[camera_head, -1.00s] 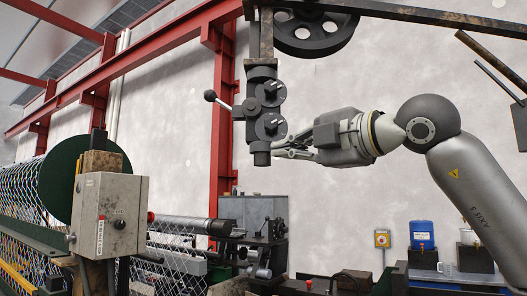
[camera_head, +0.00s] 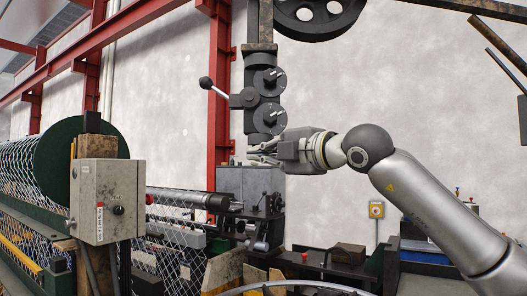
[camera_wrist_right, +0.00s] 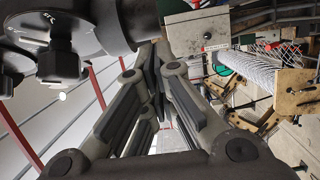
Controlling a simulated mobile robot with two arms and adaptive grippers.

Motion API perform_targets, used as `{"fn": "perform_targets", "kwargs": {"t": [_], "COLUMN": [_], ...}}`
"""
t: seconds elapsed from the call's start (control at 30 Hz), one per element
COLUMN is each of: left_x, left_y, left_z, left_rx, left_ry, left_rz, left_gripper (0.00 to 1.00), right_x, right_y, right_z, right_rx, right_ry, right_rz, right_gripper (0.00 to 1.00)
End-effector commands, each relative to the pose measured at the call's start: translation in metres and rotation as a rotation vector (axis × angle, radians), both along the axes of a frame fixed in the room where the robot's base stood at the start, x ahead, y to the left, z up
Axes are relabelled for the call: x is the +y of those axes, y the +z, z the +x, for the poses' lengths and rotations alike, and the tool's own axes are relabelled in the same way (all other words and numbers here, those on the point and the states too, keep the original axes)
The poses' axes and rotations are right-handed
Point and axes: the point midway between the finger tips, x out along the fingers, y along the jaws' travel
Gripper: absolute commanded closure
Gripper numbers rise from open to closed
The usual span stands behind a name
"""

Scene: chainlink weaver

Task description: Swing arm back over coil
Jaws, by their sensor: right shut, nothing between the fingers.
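Contact cannot be told. In the right wrist view the shut fingers (camera_wrist_right: 155,58) sit beside the dark cylinder of the hanging arm (camera_wrist_right: 122,22). A thin curved rim (camera_head: 290,286), perhaps the coil, shows at the bottom edge of the head view; most of it is cut off. My left gripper is not in view.
A grey control box (camera_head: 107,200) on a post and a green-ended roll of mesh (camera_head: 80,155) stand left. A grey machine block (camera_head: 250,185) stands below the gripper. Open air lies between gripper and wall.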

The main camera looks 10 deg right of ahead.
Motion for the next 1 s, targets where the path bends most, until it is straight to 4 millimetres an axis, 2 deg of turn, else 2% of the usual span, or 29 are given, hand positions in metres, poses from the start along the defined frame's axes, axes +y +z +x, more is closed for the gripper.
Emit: {"fn": "perform_targets", "kwargs": {"t": [0.27,0.7,1.0], "left_x": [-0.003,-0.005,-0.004], "left_y": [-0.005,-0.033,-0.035], "left_z": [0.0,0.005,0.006], "left_rx": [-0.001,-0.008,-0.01], "left_ry": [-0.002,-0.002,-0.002], "left_rz": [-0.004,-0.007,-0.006], "left_gripper": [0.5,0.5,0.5], "right_x": [-0.001,-0.014,-0.018], "right_y": [0.0,0.001,-0.001], "right_z": [0.006,0.063,0.074], "right_rx": [-0.003,-0.006,0.001], "right_ry": [-0.013,-0.147,-0.176], "right_rz": [0.002,0.003,-0.002], "right_gripper": [1.0,1.0,1.0]}}
